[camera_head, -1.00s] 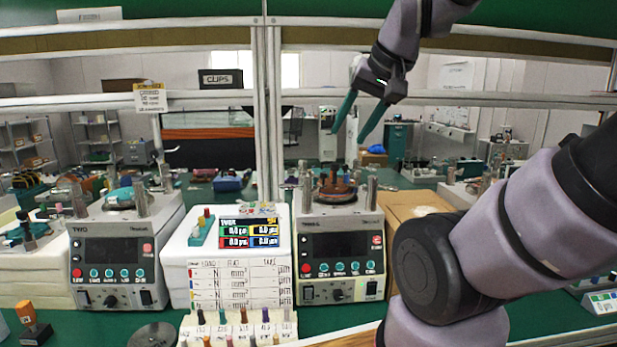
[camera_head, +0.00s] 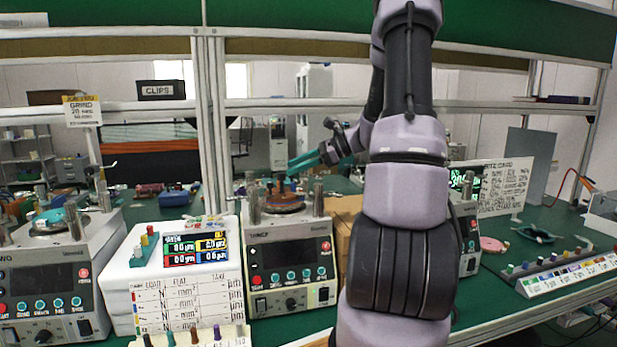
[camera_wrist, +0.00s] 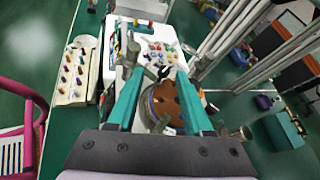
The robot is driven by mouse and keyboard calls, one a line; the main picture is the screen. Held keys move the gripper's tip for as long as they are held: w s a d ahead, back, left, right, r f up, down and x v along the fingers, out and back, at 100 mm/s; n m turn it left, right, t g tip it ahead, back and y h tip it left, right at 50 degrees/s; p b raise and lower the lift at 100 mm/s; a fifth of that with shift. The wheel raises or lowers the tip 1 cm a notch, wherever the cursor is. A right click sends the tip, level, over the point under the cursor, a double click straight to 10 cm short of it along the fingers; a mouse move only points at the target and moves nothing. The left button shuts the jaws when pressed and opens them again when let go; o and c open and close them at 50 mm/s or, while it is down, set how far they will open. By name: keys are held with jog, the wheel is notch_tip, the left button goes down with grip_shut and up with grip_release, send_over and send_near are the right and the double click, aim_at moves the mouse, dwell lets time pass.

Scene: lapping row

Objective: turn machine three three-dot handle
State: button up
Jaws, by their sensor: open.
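Machine three (camera_head: 292,265) is a light grey box with a dark screen and a row of buttons, standing mid-left on the green bench in the head view. A brown round plate (camera_head: 283,203) sits on its top among metal posts. My gripper (camera_head: 292,168) has teal fingers, spread just above and behind the plate. In the wrist view my gripper (camera_wrist: 158,74) is open and empty, with the brown plate (camera_wrist: 165,108) below and partly between its fingers. A dark forked piece (camera_wrist: 163,73) shows near the fingertips. I cannot make out a three-dot handle.
A white unit with a colored display (camera_head: 196,249) stands left of machine three, and machine two (camera_head: 45,290) is farther left. A cardboard box (camera_head: 343,215) is to the right, partly behind my arm. Upright metal frame posts (camera_head: 209,120) stand behind.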

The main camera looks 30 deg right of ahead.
aim_at(313, 176)
jog(key=w+d+f+m+t+h, duration=0.1)
jog(key=w+d+f+m+t, duration=0.3)
jog(key=d, duration=0.4)
jog(key=w+d+f+m+t, duration=0.2)
jog(key=d+f+m+t, duration=0.3)
jog(key=d, duration=0.4)
jog(key=shift+m+g, duration=0.4)
jog(key=shift+m, duration=0.3)
jog(key=x, duration=1.1)
jog(key=shift+r, duration=0.35)
grip_shut()
